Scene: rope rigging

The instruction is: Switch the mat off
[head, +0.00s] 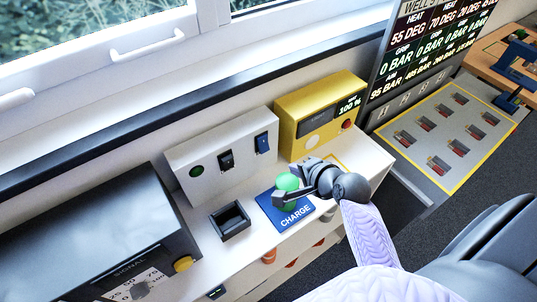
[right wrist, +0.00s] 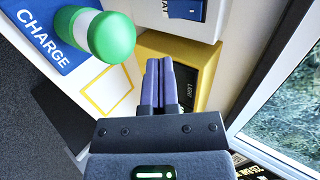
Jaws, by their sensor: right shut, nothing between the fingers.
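A grey panel box (head: 222,150) stands against the wall below the window. I cannot read which switch belongs to the mat. A blue pad marked CHARGE (head: 296,215) lies on the white counter, with a green-topped cylinder (head: 288,182) on it. My right gripper (head: 310,166) is beside the cylinder, in front of the panel. Its purple fingers (right wrist: 160,62) are shut and empty in the right wrist view. My left gripper is out of view.
A yellow box (head: 302,107) reading 100 % stands right of the panel. An empty black tray (head: 230,221) and a dark SIGNAL box (head: 120,240) are to the left. A yellow-edged grey board (head: 425,125) with several small red-and-dark items lies at right.

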